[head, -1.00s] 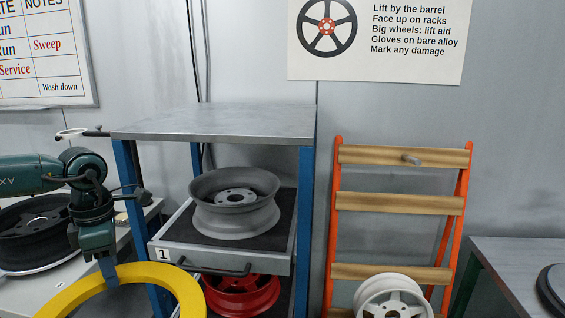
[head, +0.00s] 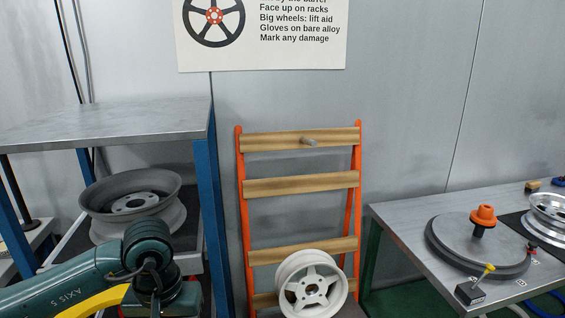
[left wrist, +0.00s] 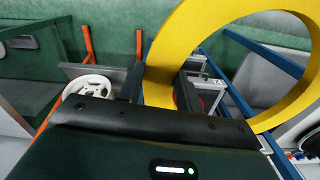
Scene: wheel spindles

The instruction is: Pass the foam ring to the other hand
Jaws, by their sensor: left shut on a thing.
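The foam ring is a thick yellow hoop. In the head view only a piece of it (head: 95,302) shows at the lower left, behind my left forearm. In the left wrist view its broad arc (left wrist: 172,48) rises from between the fingers and runs off the top edge. My left gripper (left wrist: 160,92) is shut on the ring's rim. In the head view its wrist is in front of the blue-legged rack, with the fingers hidden. My right gripper is in neither view.
A steel-topped rack (head: 120,122) holds a grey wheel (head: 130,200) at left. An orange ladder rack (head: 300,187) with a peg and a white wheel (head: 310,284) stands in the middle. A bench at right (head: 400,218) carries a dark turntable (head: 475,247) with an orange knob.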

